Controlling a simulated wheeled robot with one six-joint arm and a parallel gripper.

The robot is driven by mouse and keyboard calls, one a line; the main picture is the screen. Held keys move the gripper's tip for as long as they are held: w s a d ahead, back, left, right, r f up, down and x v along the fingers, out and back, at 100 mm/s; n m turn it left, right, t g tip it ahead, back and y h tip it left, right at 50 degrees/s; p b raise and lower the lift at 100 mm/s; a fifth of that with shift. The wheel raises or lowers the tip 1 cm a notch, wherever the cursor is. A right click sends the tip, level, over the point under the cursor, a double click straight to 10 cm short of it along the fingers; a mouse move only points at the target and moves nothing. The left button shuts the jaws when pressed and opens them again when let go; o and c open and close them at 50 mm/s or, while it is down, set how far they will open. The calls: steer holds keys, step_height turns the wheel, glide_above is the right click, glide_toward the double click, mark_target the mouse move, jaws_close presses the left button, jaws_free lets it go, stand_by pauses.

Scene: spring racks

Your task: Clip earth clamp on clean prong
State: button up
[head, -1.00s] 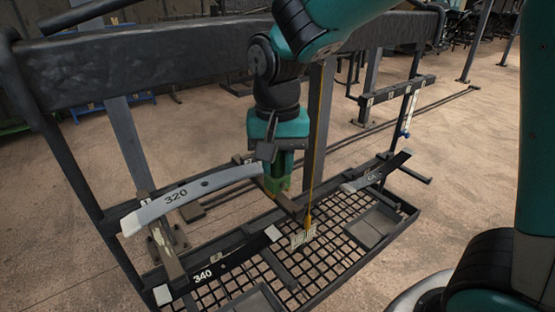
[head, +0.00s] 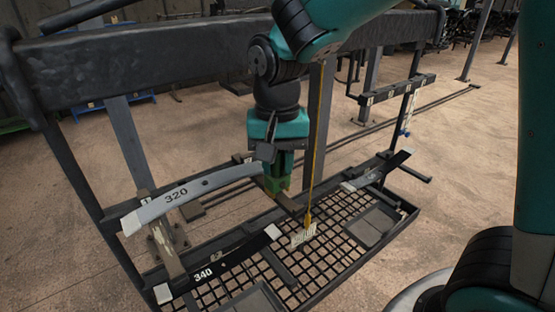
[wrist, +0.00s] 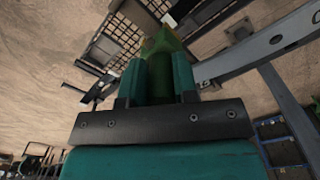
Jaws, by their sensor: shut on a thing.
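My gripper (head: 278,166) points down in front of the rack, with its teal fingers shut on a green and yellowish clamp (head: 277,185). In the wrist view the clamp (wrist: 162,42) sticks out beyond the two fingers. In the head view the clamp's lower end is close to a brown prong (head: 287,203) that juts from the rack's lower rail. I cannot tell whether they touch. Another brownish prong (head: 166,243) stands at the left, behind the leaf springs. I cannot tell from the surfaces which prong is clean.
A yellow cord (head: 316,140) hangs just right of my gripper, with a pale tag (head: 303,234) at its end. A grey spring marked 320 (head: 205,191) and a dark spring marked 340 (head: 225,264) lie left. A mesh tray (head: 405,216) lies below; a thick beam (head: 150,62) crosses behind.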

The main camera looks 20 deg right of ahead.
steer(key=shift+f+b, duration=0.4)
steer(key=shift+f, duration=0.35)
steer(key=o, duration=0.9)
step_height(320, 180, up, 17)
steer(key=b, duration=0.2)
steer(key=s+a+f+n+y+b, duration=0.1)
steer(key=s+f+n, duration=0.3)
steer(key=s+f, duration=0.1)
steer(key=s+a+f+n+y+b, duration=0.1)
steer(key=s+a+f+n, duration=0.1)
steer(key=s+f+n, duration=0.2)
steer(key=s+a+f+n+y+b, duration=0.1)
steer(key=s+f+n+y+b, duration=0.1)
steer(key=s+f, duration=0.5)
step_height(320, 180, down, 3)
steer(key=shift+s+a+r+n, duration=0.1)
steer(key=shift+s+a+n, duration=0.05)
steer(key=shift+n, duration=0.75)
